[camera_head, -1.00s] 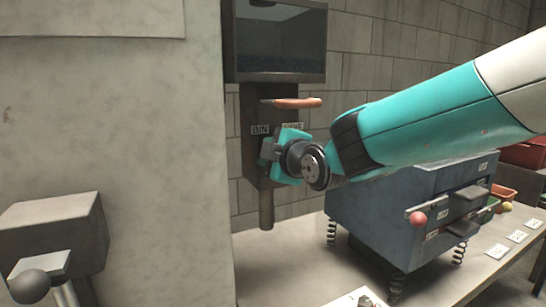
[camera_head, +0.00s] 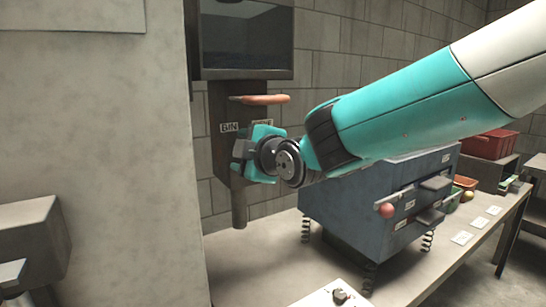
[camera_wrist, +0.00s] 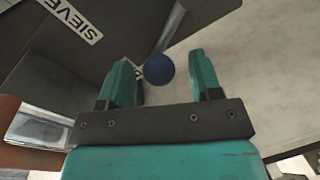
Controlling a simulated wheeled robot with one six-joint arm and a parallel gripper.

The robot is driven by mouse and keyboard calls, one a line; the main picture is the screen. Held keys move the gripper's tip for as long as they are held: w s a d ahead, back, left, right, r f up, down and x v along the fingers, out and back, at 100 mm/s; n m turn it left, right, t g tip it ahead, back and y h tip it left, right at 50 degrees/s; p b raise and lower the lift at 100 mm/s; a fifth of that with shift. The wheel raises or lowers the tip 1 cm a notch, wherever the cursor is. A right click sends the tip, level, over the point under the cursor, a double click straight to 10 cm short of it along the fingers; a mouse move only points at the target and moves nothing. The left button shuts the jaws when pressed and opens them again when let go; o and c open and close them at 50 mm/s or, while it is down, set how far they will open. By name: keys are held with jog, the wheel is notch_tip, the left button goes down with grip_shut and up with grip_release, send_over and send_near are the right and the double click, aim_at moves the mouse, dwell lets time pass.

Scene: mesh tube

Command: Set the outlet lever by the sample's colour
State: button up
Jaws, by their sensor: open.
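A dark metal outlet box (camera_head: 222,110) hangs on the wall under a dark glass-fronted hopper (camera_head: 246,40). It carries a BIN label (camera_head: 229,127) and a second label mostly behind my gripper. A SIEVE label (camera_wrist: 75,17) shows in the wrist view. An orange-brown bar (camera_head: 262,99) sticks out above the labels. My gripper (camera_wrist: 160,62) is open at the box, and a dark blue ball (camera_wrist: 159,69) appears between its fingers, not gripped. A grey rod (camera_wrist: 171,27) seems to lead to the ball. I cannot tell whether the ball is the lever's knob.
A blue-grey box on springs (camera_head: 345,215) with a red-knobbed lever (camera_head: 387,210) stands on the bench (camera_head: 255,265), right of the outlet pipe (camera_head: 239,208). White cards (camera_head: 462,238) and a red crate (camera_head: 488,145) are farther right. A pale wall (camera_head: 95,150) fills the left.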

jog(key=b+v, duration=0.2)
jog(key=v, duration=1.3)
jog(key=shift+s+d+b, duration=0.25)
jog(key=shift+d+b, duration=0.05)
